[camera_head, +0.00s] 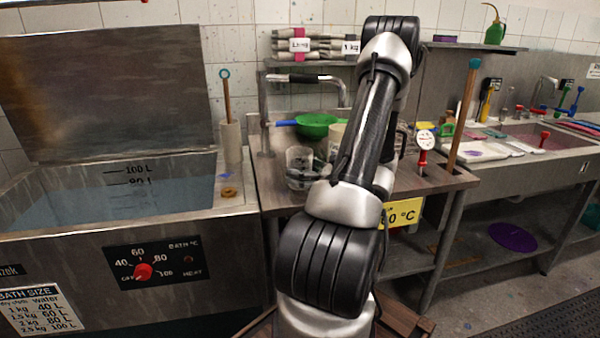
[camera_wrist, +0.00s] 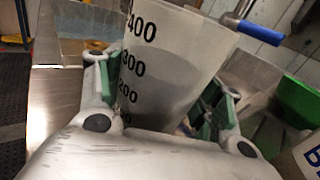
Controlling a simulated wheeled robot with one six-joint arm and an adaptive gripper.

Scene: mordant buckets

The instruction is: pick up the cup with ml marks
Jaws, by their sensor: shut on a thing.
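The cup with ml marks (camera_wrist: 165,60) is a translucent grey beaker with black marks such as 400, 300 and 200 in the wrist view. My gripper (camera_wrist: 165,100) has a green-padded finger on each side of it and is shut on it. My gripper there is mostly hidden behind my arm. I cannot tell whether the cup's base touches the table.
A large bath (camera_head: 120,220) with an open lid stands at the left. A green bowl (camera_head: 315,122) is behind the cup. A stick-handled thermometer-like red tool (camera_head: 426,142) and a wooden pole (camera_head: 463,110) stand at the table's right. A sink counter (camera_head: 530,165) lies further right.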

